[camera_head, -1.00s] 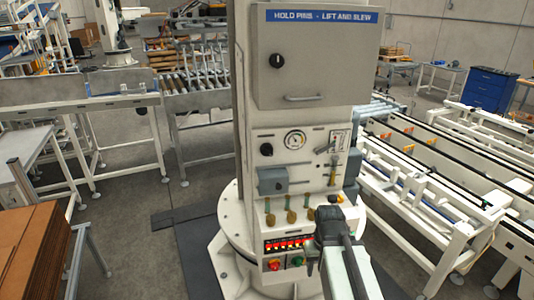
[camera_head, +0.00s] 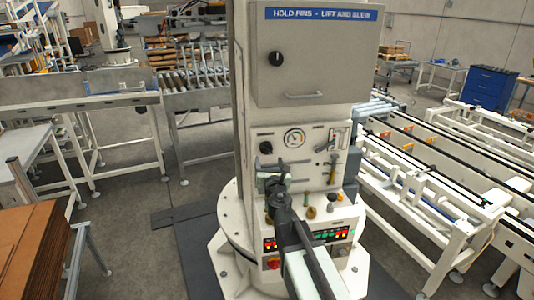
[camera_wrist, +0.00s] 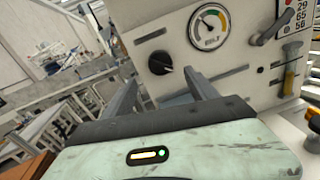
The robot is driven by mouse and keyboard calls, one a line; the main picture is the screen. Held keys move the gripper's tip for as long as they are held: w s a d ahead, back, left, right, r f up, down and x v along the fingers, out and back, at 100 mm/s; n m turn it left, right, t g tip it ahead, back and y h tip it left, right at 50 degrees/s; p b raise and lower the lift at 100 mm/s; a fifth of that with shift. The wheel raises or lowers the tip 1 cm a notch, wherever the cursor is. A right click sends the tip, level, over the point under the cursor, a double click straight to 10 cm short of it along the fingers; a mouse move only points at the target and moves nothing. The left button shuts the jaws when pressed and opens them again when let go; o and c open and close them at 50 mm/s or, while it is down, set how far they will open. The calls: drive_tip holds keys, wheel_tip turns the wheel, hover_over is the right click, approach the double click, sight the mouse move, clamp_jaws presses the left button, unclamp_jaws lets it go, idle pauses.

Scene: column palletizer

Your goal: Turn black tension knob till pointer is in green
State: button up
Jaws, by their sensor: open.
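The black tension knob (camera_head: 266,147) is on the pale column panel, left of a round dial gauge (camera_head: 294,138). In the wrist view the knob (camera_wrist: 160,62) shows a light mark and lies just beyond the fingertips, between their lines. The gauge (camera_wrist: 209,27) there has a coloured arc with green in it; its pointer is too small to read surely. My gripper (camera_head: 270,178) is in front of the panel below the knob, and hides part of the grey latch box. In the wrist view my gripper (camera_wrist: 163,83) is open and empty, apart from the knob.
A grey lever (camera_head: 325,145) is right of the gauge. Brass valves (camera_head: 311,212) and a row of lit indicators (camera_head: 331,234) are below. A cabinet (camera_head: 316,65) with a handle overhangs the panel.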

sight(267, 152)
drive_tip(key=w, duration=0.7)
drive_tip(key=shift+w+a, duration=0.4)
drive_tip(key=shift+s, duration=0.1)
drive_tip(key=shift+c, duration=0.4)
drive_tip(key=c, duration=1.3)
drive_tip(key=shift+o, duration=0.2)
drive_tip(key=shift+m, duration=0.3)
drive_tip(key=shift+m+p, duration=0.45)
drive_tip(key=shift+m, duration=2.15)
